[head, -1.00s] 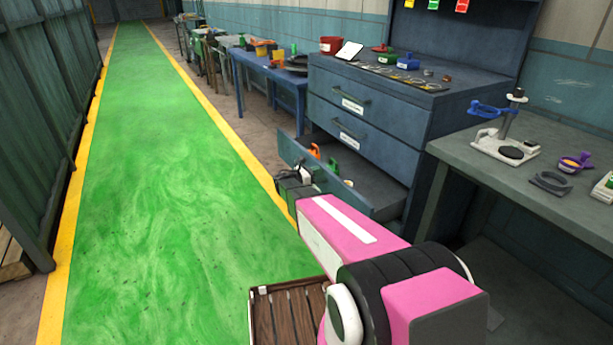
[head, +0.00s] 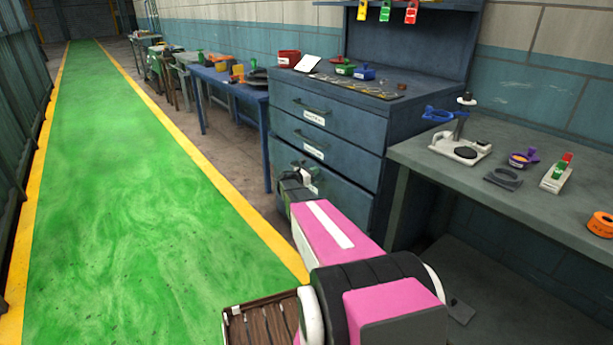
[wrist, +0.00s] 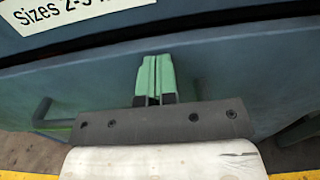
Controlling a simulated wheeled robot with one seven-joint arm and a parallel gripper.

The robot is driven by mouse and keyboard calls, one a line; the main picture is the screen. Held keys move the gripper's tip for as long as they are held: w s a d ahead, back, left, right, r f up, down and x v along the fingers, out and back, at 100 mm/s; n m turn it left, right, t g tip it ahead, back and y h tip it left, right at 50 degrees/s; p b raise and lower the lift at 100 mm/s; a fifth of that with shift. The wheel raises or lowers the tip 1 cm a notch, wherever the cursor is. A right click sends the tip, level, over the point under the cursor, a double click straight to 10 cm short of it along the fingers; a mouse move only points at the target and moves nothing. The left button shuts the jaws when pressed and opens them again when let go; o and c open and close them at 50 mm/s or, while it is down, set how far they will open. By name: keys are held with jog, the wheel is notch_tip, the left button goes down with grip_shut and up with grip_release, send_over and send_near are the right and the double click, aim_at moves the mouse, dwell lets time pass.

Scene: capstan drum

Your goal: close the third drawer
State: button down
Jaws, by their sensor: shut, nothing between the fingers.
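The blue cabinet (head: 345,130) has stacked drawers with white labels. The third drawer (head: 343,203) is its lowest visible one. My gripper (head: 304,172) is at the left part of this front. In the wrist view the green fingers (wrist: 156,78) are pressed together, empty, and point at a blue-grey drawer front (wrist: 100,80). They look to be at or very near its surface; exact contact is hidden. A dark handle (wrist: 42,113) shows at left.
A grey workbench (head: 500,185) with small tools stands right of the cabinet. A blue table (head: 235,88) stands beyond it. The green floor lane (head: 120,200) on the left is clear. A slatted wooden tray (head: 265,322) shows at the bottom.

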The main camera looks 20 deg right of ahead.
jog(key=shift+x, duration=1.65)
jog(key=shift+w+d+r, duration=0.1)
jog(key=shift+w+d, duration=0.05)
jog(key=v, duration=1.5)
jog(key=s+a+f+m+g+y, duration=0.1)
jog(key=s+a+m+g+y, duration=0.1)
jog(key=s+m+y, duration=0.5)
jog(key=s+a+f+m+g+y, duration=0.1)
jog(key=s+a+m+g, duration=0.2)
jog(key=s, duration=0.8)
jog(key=s+a+r+m+y, duration=0.2)
jog(key=s+a+m+y, duration=0.7)
jog(key=s, duration=0.5)
jog(key=a+m, duration=0.2)
jog(key=a, duration=0.1)
jog(key=shift+m+g, duration=0.3)
jog(key=shift+s+a+r, duration=0.1)
jog(key=shift+s+a, duration=0.05)
